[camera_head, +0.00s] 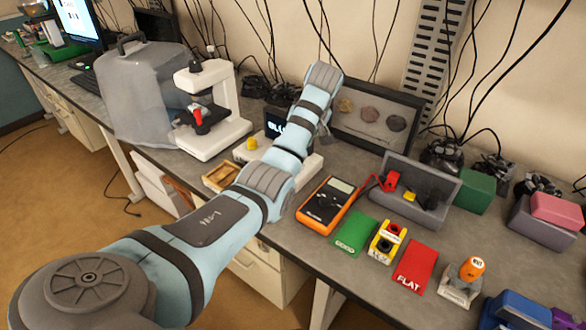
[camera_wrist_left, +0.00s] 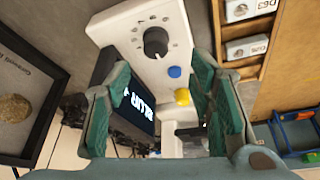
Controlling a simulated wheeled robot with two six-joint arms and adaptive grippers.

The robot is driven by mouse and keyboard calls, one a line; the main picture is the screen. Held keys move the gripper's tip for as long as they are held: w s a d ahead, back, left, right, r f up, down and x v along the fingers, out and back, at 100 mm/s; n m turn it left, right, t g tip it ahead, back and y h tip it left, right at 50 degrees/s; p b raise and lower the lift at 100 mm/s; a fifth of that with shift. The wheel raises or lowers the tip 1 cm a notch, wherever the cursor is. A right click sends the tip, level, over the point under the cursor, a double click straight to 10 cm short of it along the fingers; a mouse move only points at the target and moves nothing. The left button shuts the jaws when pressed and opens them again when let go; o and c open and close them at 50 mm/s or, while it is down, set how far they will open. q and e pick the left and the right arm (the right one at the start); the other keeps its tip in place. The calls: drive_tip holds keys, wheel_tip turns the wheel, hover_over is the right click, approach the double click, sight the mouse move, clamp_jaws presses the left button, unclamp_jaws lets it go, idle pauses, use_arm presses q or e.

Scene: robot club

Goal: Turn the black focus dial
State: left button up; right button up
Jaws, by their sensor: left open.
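In the left wrist view, a black round dial (camera_wrist_left: 155,42) sits on a white panel (camera_wrist_left: 125,28) with tick marks around it. A blue button (camera_wrist_left: 174,71) and a yellow button (camera_wrist_left: 182,97) are beside it. A dark screen with pale letters (camera_wrist_left: 137,108) is next to the panel. My left gripper (camera_wrist_left: 160,75) is open and empty, its fingers apart from the dial. In the head view, my left arm crosses the white device (camera_head: 306,166), hiding its dial; its screen (camera_head: 274,122) and yellow button (camera_head: 252,143) show. My right gripper is not in view.
A white microscope (camera_head: 210,105) stands left of the device, with a wooden tray (camera_head: 220,177) in front. An orange multimeter (camera_head: 328,204) is to the right. A framed rock display (camera_head: 375,112) stands behind. Cables hang along the wall. Bare bench (camera_head: 290,235) shows at the front edge.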

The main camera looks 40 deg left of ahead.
use_arm(q)
drive_tip(key=x, duration=0.5)
drive_tip(key=w+x, duration=0.1)
drive_tip(key=x, duration=0.1)
drive_tip(key=shift+f, duration=0.25)
drive_tip(key=shift+s+a, duration=0.1)
drive_tip(key=shift+s, duration=0.1)
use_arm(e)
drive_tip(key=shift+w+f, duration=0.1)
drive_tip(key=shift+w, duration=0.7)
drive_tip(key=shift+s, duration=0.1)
use_arm(q)
drive_tip(key=shift+c, duration=0.5)
